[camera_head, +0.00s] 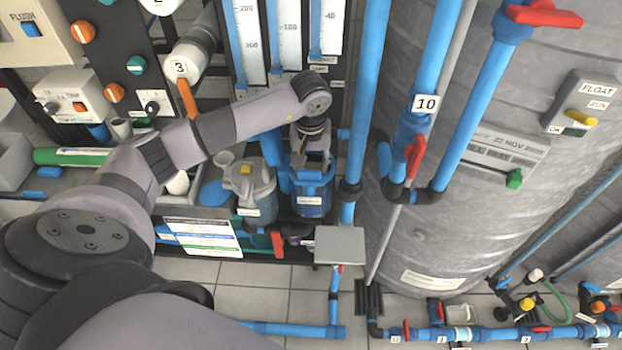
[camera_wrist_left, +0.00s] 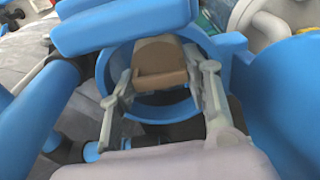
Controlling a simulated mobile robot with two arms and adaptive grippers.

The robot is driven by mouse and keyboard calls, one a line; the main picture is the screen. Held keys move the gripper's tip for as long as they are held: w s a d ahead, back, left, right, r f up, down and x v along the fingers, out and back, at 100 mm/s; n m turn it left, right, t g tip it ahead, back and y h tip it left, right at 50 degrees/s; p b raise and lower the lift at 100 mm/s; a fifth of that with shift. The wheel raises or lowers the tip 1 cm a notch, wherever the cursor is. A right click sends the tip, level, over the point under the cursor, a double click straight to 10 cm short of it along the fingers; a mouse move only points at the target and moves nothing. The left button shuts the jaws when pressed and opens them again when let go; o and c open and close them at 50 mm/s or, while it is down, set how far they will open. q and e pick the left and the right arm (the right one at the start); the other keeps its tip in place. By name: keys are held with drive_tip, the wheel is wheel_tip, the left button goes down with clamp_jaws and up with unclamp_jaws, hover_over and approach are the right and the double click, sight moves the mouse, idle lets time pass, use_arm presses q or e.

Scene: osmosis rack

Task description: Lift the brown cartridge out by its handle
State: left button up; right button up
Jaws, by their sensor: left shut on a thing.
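The brown cartridge (camera_wrist_left: 158,62) shows in the left wrist view as a brown block at the mouth of a round blue housing (camera_wrist_left: 112,60). My left gripper (camera_wrist_left: 168,72) has one finger on each side of the brown part and is shut on it. How much of the cartridge sits inside the housing is hidden. In the head view my left gripper (camera_head: 303,158) points down over the open blue housing (camera_head: 312,203), with only a small brown bit showing there. My right gripper is not in view.
A grey-lidded clear housing (camera_head: 250,188) stands just left of the blue one. A blue pipe (camera_head: 366,90) rises close on the right, beside a large grey tank (camera_head: 440,240). A flat grey plate (camera_head: 340,245) lies in front. Gauge panels (camera_head: 290,35) stand behind.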

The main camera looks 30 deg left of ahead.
use_arm(q)
drive_tip(key=shift+w+r, duration=0.1)
drive_tip(key=shift+r, duration=0.45)
wheel_tip(320, 180, up, 19)
drive_tip(key=shift+b, duration=0.3)
